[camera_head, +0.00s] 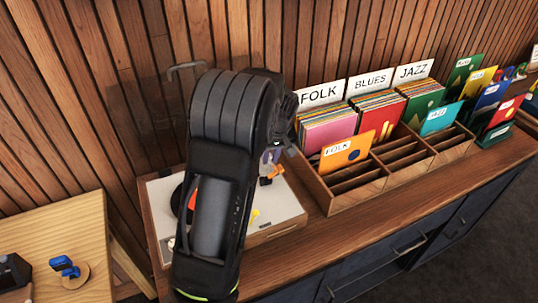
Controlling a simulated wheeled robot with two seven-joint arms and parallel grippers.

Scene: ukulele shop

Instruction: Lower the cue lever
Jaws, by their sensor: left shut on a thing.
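The record player (285,207) is a pale, low box on the wooden counter, mostly hidden behind my left arm. Part of a dark record with a red-orange label (191,199) shows left of the arm. My left gripper (270,160) is over the player's back right part, pointing down, its jaws shut on a small part. A small orange piece (267,181) shows right at the fingertips and seems to be the cue lever; its exact tilt is hard to tell. A small yellow piece (254,216) shows lower on the deck. My right gripper is out of view.
A wooden record rack (375,188) with FOLK, BLUES and JAZZ sections stands close right of the player. More colourful sleeves (492,95) stand farther right. A light wood table (60,235) with a blue item (65,266) is at lower left. A slatted wall is behind.

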